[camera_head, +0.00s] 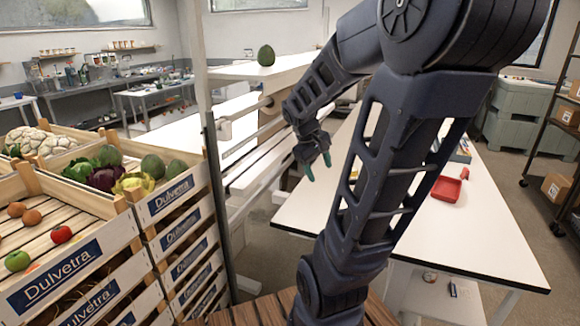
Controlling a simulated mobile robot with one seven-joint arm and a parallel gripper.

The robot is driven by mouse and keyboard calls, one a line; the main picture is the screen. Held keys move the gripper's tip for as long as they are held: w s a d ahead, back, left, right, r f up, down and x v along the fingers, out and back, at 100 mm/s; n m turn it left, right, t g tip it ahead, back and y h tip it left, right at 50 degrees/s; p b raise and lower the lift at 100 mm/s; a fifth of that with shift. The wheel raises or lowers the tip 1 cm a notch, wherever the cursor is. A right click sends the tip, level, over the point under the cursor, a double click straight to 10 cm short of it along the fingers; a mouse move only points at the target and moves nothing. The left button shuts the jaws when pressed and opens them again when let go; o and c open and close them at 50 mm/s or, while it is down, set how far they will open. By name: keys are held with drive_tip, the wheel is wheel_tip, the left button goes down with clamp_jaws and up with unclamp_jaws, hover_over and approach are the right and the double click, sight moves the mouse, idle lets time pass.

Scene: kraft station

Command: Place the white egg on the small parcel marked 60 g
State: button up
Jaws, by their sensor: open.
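My gripper (318,167) is open with nothing between its teal fingertips. It points down near the left edge of the white table (470,240). I see no white egg in this view. I cannot make out a small parcel marked 60 g. My arm crosses the middle of the view and hides part of the white table.
Dulvetra crates (165,197) with vegetables stand at the left; the nearest holds brown round items (32,217) and tomatoes. A green avocado-like item (266,55) sits on a white shelf. A red tray (446,189) is on the table. Cardboard boxes (555,188) fill a right rack.

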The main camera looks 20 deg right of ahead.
drive_tip(key=s+a+r+m+t+y, duration=0.1)
drive_tip(key=s+a+r+t, duration=0.1)
drive_tip(key=a, duration=0.3)
drive_tip(key=s+a+r+m+t+y, duration=0.1)
drive_tip(key=s+a+r+y, duration=0.1)
drive_tip(key=a, duration=0.4)
drive_tip(key=shift+s+r+m+t+y, duration=0.3)
drive_tip(key=shift+s+r+m+t, duration=0.1)
drive_tip(key=shift+s+r, duration=0.35)
drive_tip(key=shift+o, duration=0.4)
drive_tip(key=shift+s+a+r, duration=0.1)
drive_tip(key=shift+s+a, duration=0.3)
drive_tip(key=shift+a, duration=0.25)
